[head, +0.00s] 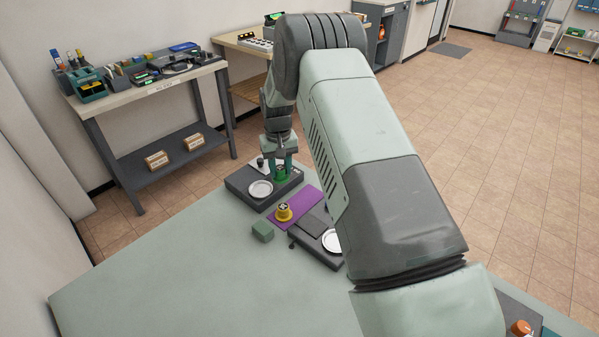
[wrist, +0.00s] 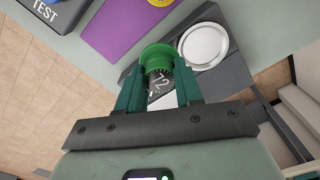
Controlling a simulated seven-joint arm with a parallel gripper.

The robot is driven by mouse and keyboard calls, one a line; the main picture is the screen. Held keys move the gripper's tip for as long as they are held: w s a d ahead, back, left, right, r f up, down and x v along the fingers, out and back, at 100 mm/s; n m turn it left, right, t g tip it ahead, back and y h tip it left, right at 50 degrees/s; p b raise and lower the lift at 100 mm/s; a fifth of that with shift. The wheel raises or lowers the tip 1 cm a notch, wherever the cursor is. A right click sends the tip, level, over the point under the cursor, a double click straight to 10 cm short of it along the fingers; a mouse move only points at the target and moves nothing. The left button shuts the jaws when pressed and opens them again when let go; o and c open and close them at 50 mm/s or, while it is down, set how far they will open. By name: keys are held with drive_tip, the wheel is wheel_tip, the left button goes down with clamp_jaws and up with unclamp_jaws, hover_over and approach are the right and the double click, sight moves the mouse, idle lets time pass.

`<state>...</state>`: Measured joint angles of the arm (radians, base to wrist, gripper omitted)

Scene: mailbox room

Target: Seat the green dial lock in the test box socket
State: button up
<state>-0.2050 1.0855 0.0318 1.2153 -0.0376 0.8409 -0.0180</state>
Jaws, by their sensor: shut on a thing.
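The green dial lock (head: 281,174) is between the teal fingers of my gripper (head: 280,163). In the wrist view the fingers (wrist: 160,92) close on both sides of the lock (wrist: 157,56), and its numbered dark dial shows. The lock is over or at a dark box (head: 245,186) with a white disc (head: 261,189); I cannot tell whether it touches that box. The box marked TEST (wrist: 42,12) is across the purple mat from the gripper. In the head view the other dark box (head: 310,247), partly hidden by my arm, appears to be it. Its socket is not clear.
A yellow dial lock (head: 283,212) stands on the purple mat (head: 311,197) between the boxes. A green block (head: 263,231) sits on the table (head: 190,270). The table's left part is clear. A workbench with tools (head: 150,86) stands beyond the table.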

drive_tip(key=a, duration=0.2)
drive_tip(key=a+r, duration=0.1)
drive_tip(key=a, duration=0.1)
drive_tip(key=s+a, duration=0.1)
drive_tip(key=a, duration=0.1)
drive_tip(key=shift+r, duration=0.4)
drive_tip(key=shift+f, duration=2)
drive_tip(key=shift+f, duration=0.2)
drive_tip(key=shift+f, duration=0.4)
drive_tip(key=shift+f, duration=0.15)
drive_tip(key=o, duration=1.4)
drive_tip(key=shift+c, duration=0.2)
